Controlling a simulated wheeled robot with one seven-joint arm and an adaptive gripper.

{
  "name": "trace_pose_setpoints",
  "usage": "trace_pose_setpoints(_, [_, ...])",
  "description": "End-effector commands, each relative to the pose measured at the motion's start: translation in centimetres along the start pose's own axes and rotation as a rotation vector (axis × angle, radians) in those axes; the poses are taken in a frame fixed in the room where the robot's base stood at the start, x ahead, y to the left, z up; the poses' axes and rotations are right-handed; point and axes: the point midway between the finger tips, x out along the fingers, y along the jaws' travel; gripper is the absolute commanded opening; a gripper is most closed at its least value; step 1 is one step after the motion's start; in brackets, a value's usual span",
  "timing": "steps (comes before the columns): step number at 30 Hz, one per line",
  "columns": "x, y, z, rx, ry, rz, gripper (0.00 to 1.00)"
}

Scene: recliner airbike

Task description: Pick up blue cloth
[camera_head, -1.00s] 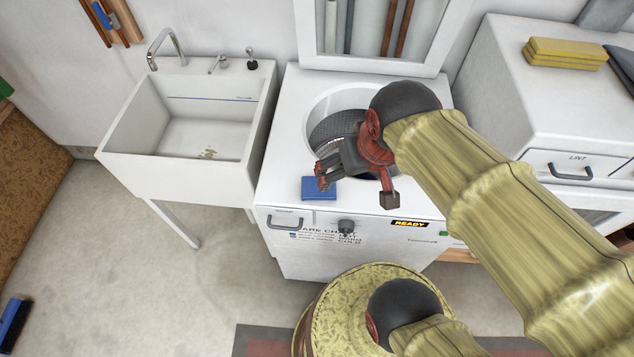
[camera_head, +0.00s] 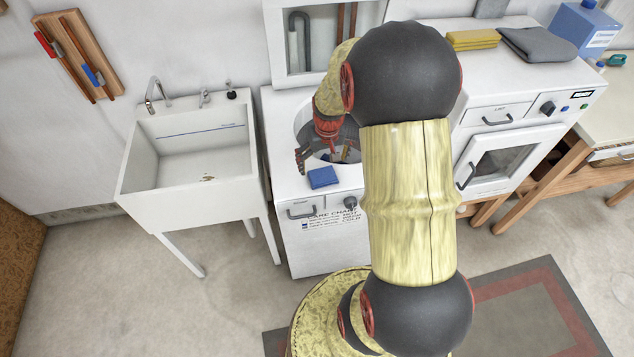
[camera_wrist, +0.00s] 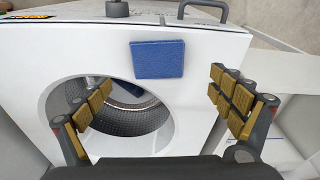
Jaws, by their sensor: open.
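The blue cloth (camera_head: 323,178) is a flat folded square on the front edge of the white washer's top, beside its round opening. In the wrist view the cloth (camera_wrist: 158,59) lies in full sight between and beyond the fingers. My gripper (camera_head: 324,157) is open and empty above the washer top, close to the cloth. In the wrist view the fingers of my gripper (camera_wrist: 160,84) are spread wide, the left one over the drum opening and the right one near the washer's side edge. They appear apart from the cloth.
The washer's open drum (camera_wrist: 125,122) is beside the cloth, with something bluish partly visible inside. A white sink (camera_head: 190,202) stands left of the washer. A white dryer (camera_head: 545,95) to the right bears yellow cloths (camera_head: 473,39) and a grey cloth (camera_head: 540,44).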

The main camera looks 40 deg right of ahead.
Motion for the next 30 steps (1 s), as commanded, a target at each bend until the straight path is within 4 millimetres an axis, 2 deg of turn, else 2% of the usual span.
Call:
trace_pose_setpoints(3, [1.4, 0.0, 0.1, 0.0, -0.001, 0.0, 0.93])
trace_pose_setpoints(8, [2.4, 0.1, 0.1, 0.001, 0.0, 0.0, 0.93])
trace_pose_setpoints(18, [6.7, 0.6, 0.4, 0.001, -0.002, -0.001, 0.93])
trace_pose_setpoints(25, [6.8, 0.6, 0.3, 0.001, 0.0, 0.0, 0.93])
trace_pose_setpoints(30, [6.8, 0.6, 0.3, 0.001, 0.0, 0.0, 0.83])
